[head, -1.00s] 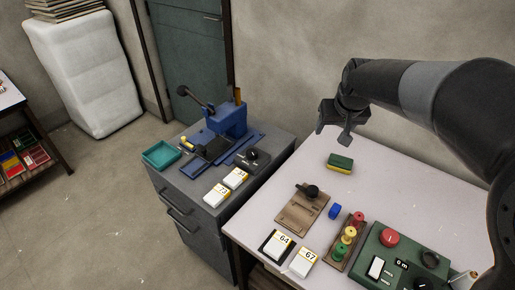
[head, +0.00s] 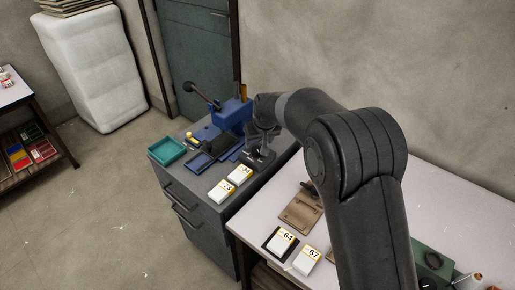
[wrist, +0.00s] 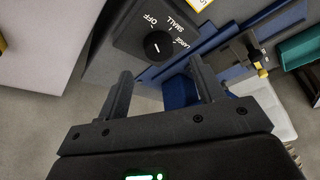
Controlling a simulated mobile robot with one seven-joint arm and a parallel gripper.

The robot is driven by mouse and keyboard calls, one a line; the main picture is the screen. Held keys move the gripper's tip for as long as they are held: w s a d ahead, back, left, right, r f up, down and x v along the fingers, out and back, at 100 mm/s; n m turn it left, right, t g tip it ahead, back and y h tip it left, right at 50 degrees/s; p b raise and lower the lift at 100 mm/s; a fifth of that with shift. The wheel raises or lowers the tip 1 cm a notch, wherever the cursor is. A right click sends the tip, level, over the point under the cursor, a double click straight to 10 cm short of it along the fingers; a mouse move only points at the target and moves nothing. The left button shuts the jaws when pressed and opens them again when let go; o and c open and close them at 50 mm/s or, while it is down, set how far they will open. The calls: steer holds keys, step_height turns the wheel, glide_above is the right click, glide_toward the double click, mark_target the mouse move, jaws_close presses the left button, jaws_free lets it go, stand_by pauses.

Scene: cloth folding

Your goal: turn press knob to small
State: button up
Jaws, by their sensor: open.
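The press knob (wrist: 158,44) is a round black dial on a dark control box (wrist: 128,40), with OFF, SMALL and LARGE printed around it. A short white mark shows on the dial; I cannot tell for certain which label it points to. My gripper (wrist: 160,70) is open and empty, its two fingers apart, with the dial beyond and between their tips in the wrist view. In the head view my gripper (head: 262,138) hangs over the control box (head: 258,160) and hides the dial. The blue press (head: 232,118) stands just behind.
A teal tray (head: 166,151) and two white number cards (head: 221,190) lie on the grey cabinet (head: 205,222). The press's lever (head: 198,92) sticks up at left. My arm covers much of the white table (head: 265,212), which holds a brown board (head: 302,212).

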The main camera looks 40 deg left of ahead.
mark_target(257, 149)
steer(key=x, duration=0.6)
steer(key=shift+f, duration=0.2)
steer(key=shift+c, duration=0.4)
steer(key=c, duration=0.9)
